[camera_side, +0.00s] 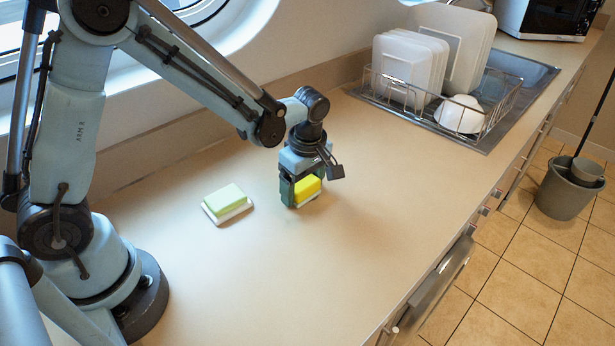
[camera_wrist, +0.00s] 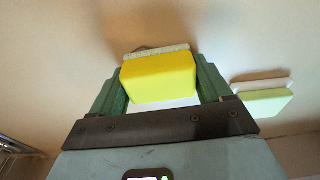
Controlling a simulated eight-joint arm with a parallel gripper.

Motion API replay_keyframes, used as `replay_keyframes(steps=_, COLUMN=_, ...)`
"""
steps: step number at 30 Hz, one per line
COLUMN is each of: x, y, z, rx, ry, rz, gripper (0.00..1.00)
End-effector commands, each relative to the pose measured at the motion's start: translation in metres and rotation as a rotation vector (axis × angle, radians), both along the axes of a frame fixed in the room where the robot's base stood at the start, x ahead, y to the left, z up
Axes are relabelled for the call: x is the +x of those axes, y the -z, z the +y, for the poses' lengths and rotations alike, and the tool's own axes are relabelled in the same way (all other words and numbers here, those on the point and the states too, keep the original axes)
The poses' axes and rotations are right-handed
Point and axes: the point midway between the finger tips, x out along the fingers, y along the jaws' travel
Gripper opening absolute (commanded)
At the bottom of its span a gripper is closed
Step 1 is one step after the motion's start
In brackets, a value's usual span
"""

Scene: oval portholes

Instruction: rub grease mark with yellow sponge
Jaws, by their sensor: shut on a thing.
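The yellow sponge (camera_side: 308,188) is between the fingers of my gripper (camera_side: 303,194), low over the counter or touching it; I cannot tell which. In the wrist view the yellow sponge (camera_wrist: 160,78) fills the gap between the two green fingers of my gripper (camera_wrist: 162,88), which are shut on its sides. A pale, speckled layer shows along its far edge. A faint brownish smudge (camera_wrist: 147,47) lies just beyond the sponge in the wrist view; it may be the grease mark or a shadow. The counter under the sponge is hidden.
A pale green block (camera_side: 225,195) with a white base lies on the counter left of my gripper; it also shows in the wrist view (camera_wrist: 265,103). A dish rack (camera_side: 440,98) with white dishes stands at the back right. The counter front (camera_side: 330,270) is clear.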

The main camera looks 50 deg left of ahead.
Motion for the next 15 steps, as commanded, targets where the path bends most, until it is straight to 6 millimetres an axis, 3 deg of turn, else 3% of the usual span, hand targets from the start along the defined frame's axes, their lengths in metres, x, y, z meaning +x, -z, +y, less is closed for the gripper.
replay_keyframes(steps=3, x=-0.002, y=0.004, z=0.01, rx=0.0, ry=-0.004, rz=0.0, gripper=0.45)
replay_keyframes(steps=15, x=0.036, y=0.001, z=0.009, rx=0.0, ry=-0.001, rz=0.0, gripper=0.45)
